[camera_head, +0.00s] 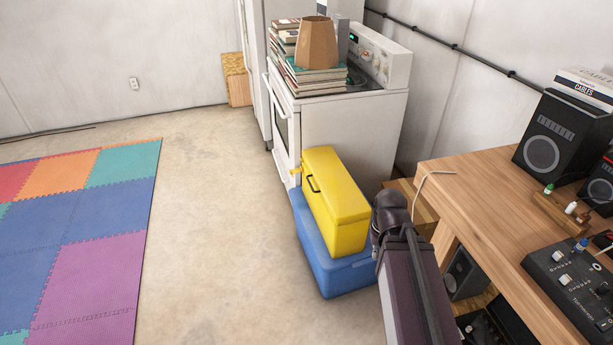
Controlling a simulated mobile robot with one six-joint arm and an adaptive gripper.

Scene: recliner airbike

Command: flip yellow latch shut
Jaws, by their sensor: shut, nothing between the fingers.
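A yellow box (340,205) with a black handle (313,184) on its left-facing side sits on top of a blue bin (325,265). Its lid looks down. A small yellow latch (296,171) sticks out to the left from the box's far upper left edge. Any other latch is too small to tell or hidden. My dark arm rises from the bottom of the picture, right of the boxes, and covers part of the blue bin's right end. My gripper is not in the picture.
A white stove (350,130) stands behind the boxes, with stacked books (310,78) and a lampshade (317,45) on it. A wooden desk (480,200) with speakers and a mixer (575,285) is at the right. Bare floor (220,230) lies left of the boxes.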

